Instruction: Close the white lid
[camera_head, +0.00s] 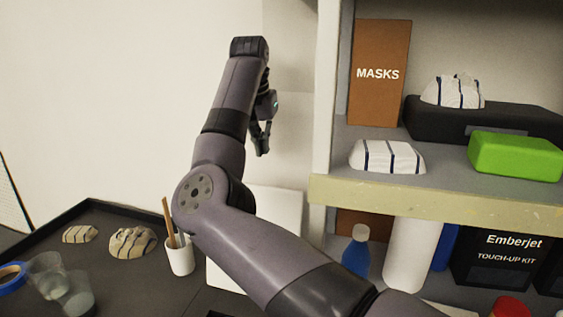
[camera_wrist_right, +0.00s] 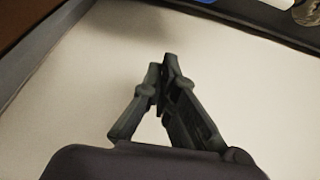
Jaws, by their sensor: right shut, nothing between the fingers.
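A white panel, which looks like the white lid (camera_head: 280,205), is partly hidden behind my right arm at the right end of the dark table. I cannot tell its exact tilt or hinge from here. In the right wrist view a broad pale surface (camera_wrist_right: 235,85), probably the same lid, fills most of the picture behind the fingers. My right gripper (camera_head: 262,150) is raised above the panel, near the wall. Its fingers also show in the right wrist view (camera_wrist_right: 162,75), shut and empty, with no clear contact with the pale surface. My left gripper is not in view.
The dark table (camera_head: 120,275) holds a cup of brushes (camera_head: 180,257), striped stones (camera_head: 132,242), clear cups (camera_head: 46,275) and blue tape (camera_head: 10,278). At right, a shelf (camera_head: 450,203) holds a masks box (camera_head: 379,75) and a green block (camera_head: 515,157). Its left post (camera_head: 326,90) stands near my gripper.

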